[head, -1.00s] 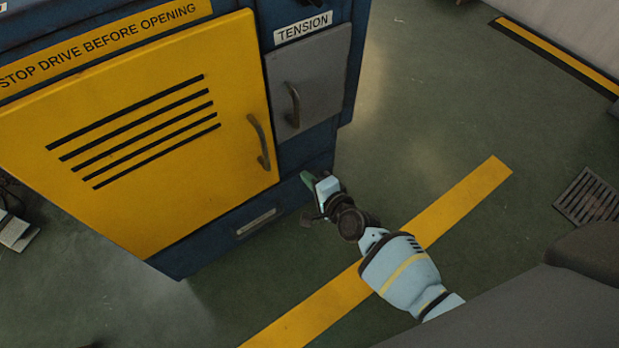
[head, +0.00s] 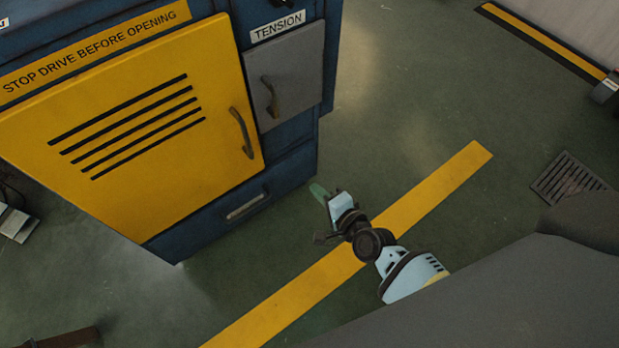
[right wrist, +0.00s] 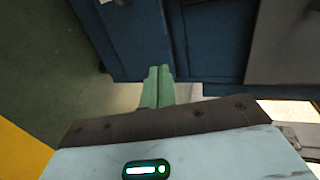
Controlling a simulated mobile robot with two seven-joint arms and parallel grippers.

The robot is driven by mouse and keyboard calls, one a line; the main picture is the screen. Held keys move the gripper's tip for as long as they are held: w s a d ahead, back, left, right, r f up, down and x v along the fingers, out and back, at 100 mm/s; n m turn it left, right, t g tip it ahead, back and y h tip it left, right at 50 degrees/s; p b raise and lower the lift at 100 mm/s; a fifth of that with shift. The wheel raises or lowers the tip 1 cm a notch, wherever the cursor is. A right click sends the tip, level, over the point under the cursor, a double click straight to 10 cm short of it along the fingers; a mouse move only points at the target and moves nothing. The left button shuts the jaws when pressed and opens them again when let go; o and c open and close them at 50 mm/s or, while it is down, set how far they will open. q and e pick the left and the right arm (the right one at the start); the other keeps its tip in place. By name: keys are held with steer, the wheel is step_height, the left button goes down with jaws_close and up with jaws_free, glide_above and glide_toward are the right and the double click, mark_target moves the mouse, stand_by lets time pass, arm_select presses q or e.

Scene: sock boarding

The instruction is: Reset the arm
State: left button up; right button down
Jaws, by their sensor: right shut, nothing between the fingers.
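My right gripper (head: 319,190) is beside the lower right corner of the blue machine cabinet (head: 290,172), over the green floor, with nothing held. In the right wrist view its green fingers (right wrist: 158,88) lie together, shut and empty, in front of the dark blue cabinet (right wrist: 150,35). My left gripper is not in view. The yellow door (head: 135,130) with black slots and a handle (head: 242,133) is shut. The grey TENSION door (head: 290,75) is shut too.
A yellow floor stripe (head: 440,190) runs diagonally under my right arm. A floor drain grate (head: 566,180) lies at the right. A black and yellow edge strip (head: 545,40) borders the wall at the top right. The floor between is clear.

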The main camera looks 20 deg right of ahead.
steer(key=shift+v, duration=1.1)
